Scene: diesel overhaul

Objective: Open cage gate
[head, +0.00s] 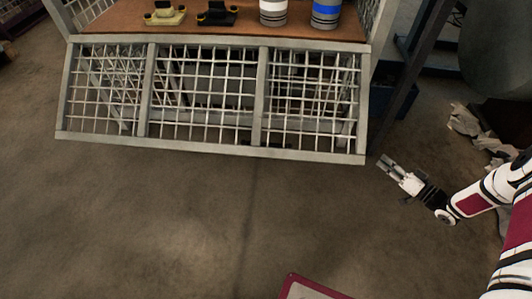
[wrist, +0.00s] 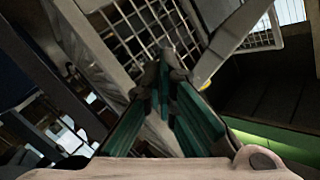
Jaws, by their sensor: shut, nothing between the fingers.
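The cage gate (head: 205,97) is a grey metal frame with white wire mesh in several panels. It hangs from the front edge of the cage's brown shelf (head: 215,20) and slants down and outward over the floor. My gripper (head: 384,164) is just right of the gate's lower right corner, apart from it as far as I can tell. In the wrist view, the fingers of my gripper (wrist: 165,75) meet at their tips with nothing between them. Grey frame bars and mesh (wrist: 130,25) show beyond the fingertips.
On the shelf stand a yellow part (head: 165,14), a black part (head: 215,14), a white container (head: 273,12) and a blue-banded container (head: 326,13). A dark post (head: 402,75) and crumpled pale scraps (head: 472,122) are at the right.

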